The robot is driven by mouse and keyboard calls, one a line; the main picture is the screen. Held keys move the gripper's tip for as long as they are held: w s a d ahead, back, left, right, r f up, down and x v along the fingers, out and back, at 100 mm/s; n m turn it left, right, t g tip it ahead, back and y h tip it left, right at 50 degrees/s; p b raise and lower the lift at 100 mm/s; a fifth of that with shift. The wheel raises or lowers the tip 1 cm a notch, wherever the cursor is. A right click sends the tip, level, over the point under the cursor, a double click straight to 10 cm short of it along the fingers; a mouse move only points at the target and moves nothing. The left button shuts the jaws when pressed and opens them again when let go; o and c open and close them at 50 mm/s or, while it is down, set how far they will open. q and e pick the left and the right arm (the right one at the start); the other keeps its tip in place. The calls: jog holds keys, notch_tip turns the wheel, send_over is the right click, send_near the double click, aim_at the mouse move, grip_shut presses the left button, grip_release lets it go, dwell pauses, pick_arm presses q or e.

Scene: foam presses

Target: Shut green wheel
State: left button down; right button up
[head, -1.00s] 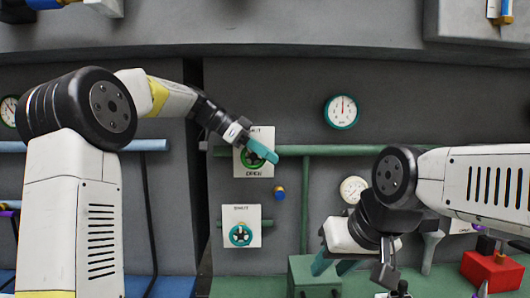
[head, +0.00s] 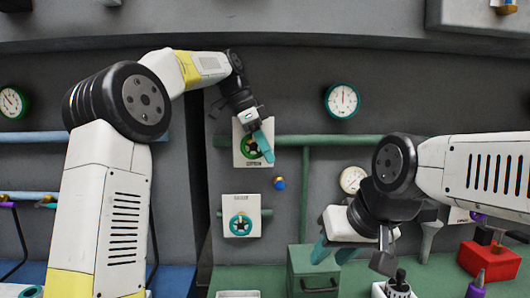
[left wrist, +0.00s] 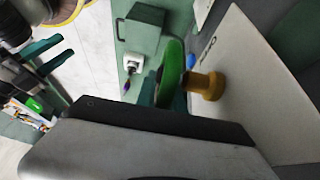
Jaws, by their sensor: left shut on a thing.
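The green wheel (head: 247,148) is on a white plate (head: 240,127) on the grey wall, partly hidden by my left gripper. My left gripper (head: 264,146) is shut on the wheel's right side, its teal fingers pointing down. In the left wrist view the green wheel (left wrist: 171,72) shows edge-on beside its brass stem (left wrist: 206,86), close to the white plate (left wrist: 235,85). My right gripper (head: 333,252) is open and empty, well to the lower right of the wheel.
A second, teal wheel (head: 241,226) is on a plate below. A blue-tipped brass knob (head: 279,183) sticks out just right of the plates. A green box (head: 313,272) stands on the bench, with a red box (head: 489,262) farther right. A green pipe (head: 340,141) runs along the wall.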

pick_arm(q)
jog(key=c, duration=1.4)
grip_release()
jog(key=shift+c, duration=0.2)
